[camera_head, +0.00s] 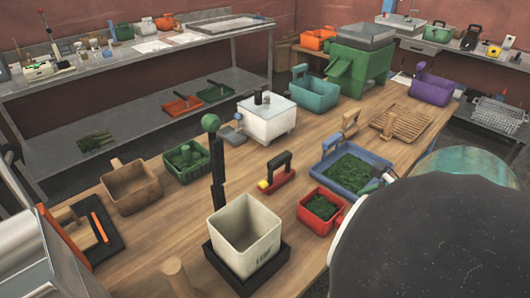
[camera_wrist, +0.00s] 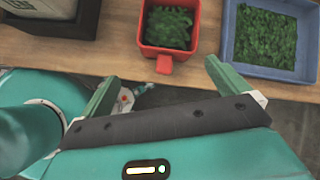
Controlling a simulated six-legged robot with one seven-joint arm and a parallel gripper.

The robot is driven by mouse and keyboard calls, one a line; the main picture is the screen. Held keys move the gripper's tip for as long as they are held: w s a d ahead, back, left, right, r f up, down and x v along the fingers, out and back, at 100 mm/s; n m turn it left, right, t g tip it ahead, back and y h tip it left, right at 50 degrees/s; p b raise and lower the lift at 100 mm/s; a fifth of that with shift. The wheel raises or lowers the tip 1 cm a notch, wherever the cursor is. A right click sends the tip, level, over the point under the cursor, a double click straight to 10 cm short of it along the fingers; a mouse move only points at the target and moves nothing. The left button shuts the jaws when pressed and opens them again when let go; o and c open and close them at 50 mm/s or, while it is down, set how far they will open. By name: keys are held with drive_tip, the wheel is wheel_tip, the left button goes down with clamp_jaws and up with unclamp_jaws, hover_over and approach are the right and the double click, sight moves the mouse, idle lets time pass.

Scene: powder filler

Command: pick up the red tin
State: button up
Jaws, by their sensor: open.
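The red tin (camera_head: 321,207) is a small square tin with green leafy stuff inside and a red handle. It stands on the wooden table near its front edge, left of the blue tray. In the wrist view the red tin (camera_wrist: 168,50) is at the top centre, its handle pointing down toward my gripper. My gripper (camera_wrist: 157,78) is open and empty, its two green fingers spread apart, short of the tin and apart from it. My gripper cannot be made out in the head view, where a large dark rounded shape fills the lower right.
A blue tray (camera_head: 345,150) of green leaves stands right of the tin. A beige bin (camera_head: 243,235) on a black base with a lever stands to the left. A red-and-black handled tool (camera_head: 277,172) lies behind. The table edge (camera_wrist: 110,62) is close in the wrist view.

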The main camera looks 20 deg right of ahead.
sight(326, 215)
drive_tip(key=w+f+m, duration=0.1)
drive_tip(key=w+f, duration=0.1)
drive_tip(key=f, duration=0.1)
drive_tip(key=w+a+f+m+t, duration=0.1)
drive_tip(key=w+f, duration=0.1)
drive_tip(key=f, duration=0.1)
drive_tip(key=w+f+m, duration=0.2)
drive_tip(key=f, duration=0.2)
drive_tip(key=shift+w+a+t, duration=0.3)
drive_tip(key=shift+w+a, duration=0.05)
drive_tip(key=shift+c, duration=0.4)
drive_tip(key=c, duration=0.7)
